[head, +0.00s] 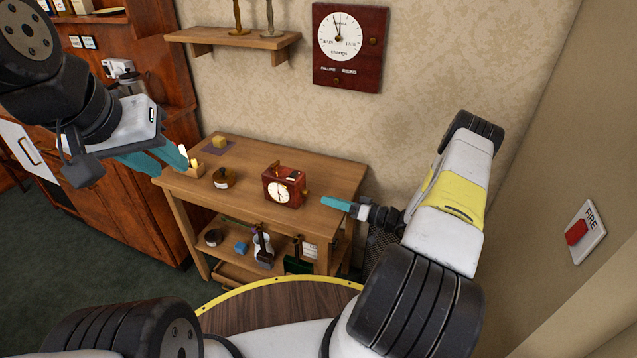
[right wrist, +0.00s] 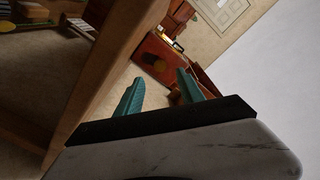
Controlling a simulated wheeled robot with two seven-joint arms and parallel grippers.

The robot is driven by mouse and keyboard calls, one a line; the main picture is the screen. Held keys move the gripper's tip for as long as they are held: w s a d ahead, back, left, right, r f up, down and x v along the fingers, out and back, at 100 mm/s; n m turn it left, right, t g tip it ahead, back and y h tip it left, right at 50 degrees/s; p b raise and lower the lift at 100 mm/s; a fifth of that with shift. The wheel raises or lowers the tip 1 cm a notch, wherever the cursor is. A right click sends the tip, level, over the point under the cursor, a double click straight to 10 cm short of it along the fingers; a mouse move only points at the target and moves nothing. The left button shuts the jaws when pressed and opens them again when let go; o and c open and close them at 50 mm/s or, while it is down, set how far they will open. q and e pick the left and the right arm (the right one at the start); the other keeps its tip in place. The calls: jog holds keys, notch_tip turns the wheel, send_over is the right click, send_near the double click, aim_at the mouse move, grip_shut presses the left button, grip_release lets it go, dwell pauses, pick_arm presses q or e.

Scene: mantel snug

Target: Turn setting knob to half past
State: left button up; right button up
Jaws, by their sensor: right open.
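A small red-brown clock (head: 283,187) with a white dial stands upright on the wooden table (head: 330,185). Its hands are too small to read. The setting knob cannot be made out surely in the head view. My right gripper (head: 340,204) is to the right of the clock, apart from it. In the right wrist view my right gripper (right wrist: 160,92) has its two teal fingers spread with nothing between them.
A round brown tin (head: 223,178) and a yellow block (head: 219,142) sit left of the clock. The lower shelf holds several small items. A dial instrument (head: 348,47) hangs on the wall, under it bare wallpaper. A red fire button (head: 577,232) is on the right wall.

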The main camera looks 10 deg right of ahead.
aim_at(308, 194)
jog(key=n, duration=0.5)
jog(key=shift+s+d+n, duration=0.1)
jog(key=shift+d+n, duration=0.1)
jog(key=shift+n, duration=0.6)
jog(key=shift+a, duration=0.15)
jog(key=x, duration=0.7)
jog(key=shift+w+a+f, duration=0.1)
jog(key=shift+w+a, duration=0.05)
jog(key=shift+w, duration=0.05)
grip_shut()
